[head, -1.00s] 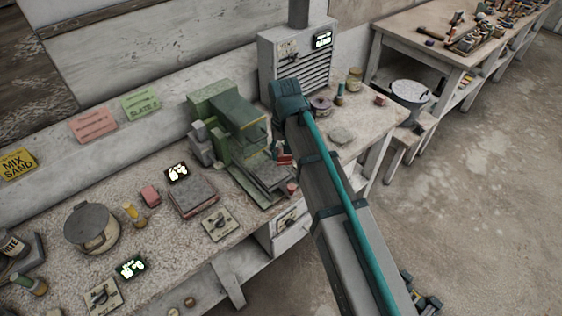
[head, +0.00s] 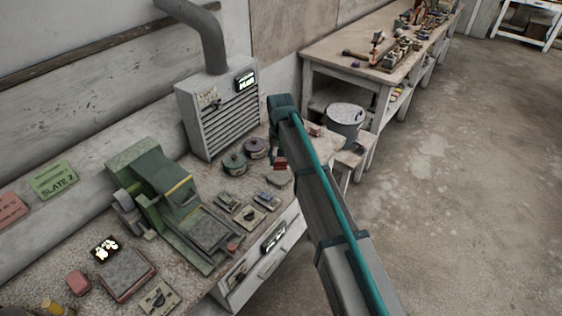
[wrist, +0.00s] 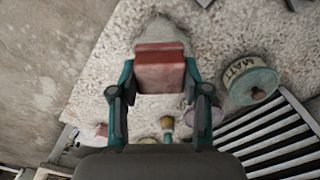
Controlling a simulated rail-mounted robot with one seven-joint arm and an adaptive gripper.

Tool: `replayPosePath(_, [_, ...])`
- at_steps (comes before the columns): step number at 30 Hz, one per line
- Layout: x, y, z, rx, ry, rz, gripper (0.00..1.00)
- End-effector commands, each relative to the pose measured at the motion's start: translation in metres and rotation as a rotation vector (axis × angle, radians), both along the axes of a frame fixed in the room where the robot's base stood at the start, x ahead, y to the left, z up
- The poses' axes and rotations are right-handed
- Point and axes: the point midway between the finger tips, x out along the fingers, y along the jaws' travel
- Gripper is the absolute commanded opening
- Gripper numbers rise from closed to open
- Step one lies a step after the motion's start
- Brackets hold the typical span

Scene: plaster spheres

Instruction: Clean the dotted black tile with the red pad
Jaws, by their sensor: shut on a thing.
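My gripper (wrist: 160,74) is shut on a red pad (wrist: 160,68), held between both fingers in the wrist view. In the head view the pad (head: 279,163) shows below the end of my arm, over the right end of the bench. I cannot tell its height above the bench. A black tile with white dots (head: 105,249) lies on the bench at the lower left, left of the green machine and far from my gripper. A pale grey piece (wrist: 160,30) lies beyond the pad in the wrist view, partly hidden by it.
The green machine (head: 165,195) stands between the tile and my gripper. A grey vented box (head: 215,115) stands behind, with lidded tins (head: 235,163) before it. A reddish block (head: 78,283) and a framed slab (head: 127,275) lie near the tile. Open floor is at right.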

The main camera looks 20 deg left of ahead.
Motion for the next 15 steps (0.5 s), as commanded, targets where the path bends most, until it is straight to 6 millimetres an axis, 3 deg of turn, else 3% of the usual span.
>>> replayPosePath(15, [-0.001,0.000,-0.041,0.000,0.001,-0.001,0.19])
